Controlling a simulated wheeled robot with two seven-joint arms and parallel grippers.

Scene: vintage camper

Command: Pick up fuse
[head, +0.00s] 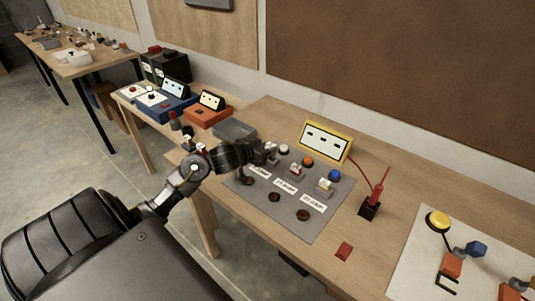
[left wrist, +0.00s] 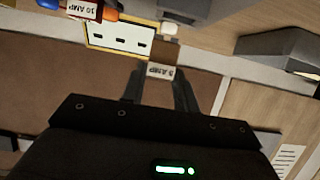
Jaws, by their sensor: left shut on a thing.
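My left gripper (left wrist: 160,88) is shut on a small fuse (left wrist: 160,71) with a white "5 AMP" label, seen between its fingertips in the left wrist view. In the head view the left gripper (head: 270,152) is low over the far left part of the grey mat (head: 237,188), and the fuse is mostly hidden by it. I cannot tell whether the fuse touches the mat. Two other labelled fuses, the middle one (head: 296,170) and the right one (head: 325,185), stand on the mat. My right gripper is not in view.
White, orange (head: 308,161) and blue knobs stand behind the fuses; dark round pieces (head: 274,197) lie in front. A yellow-framed panel (head: 325,141) stands behind. A red probe (head: 378,192) stands in a dark holder at the right.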

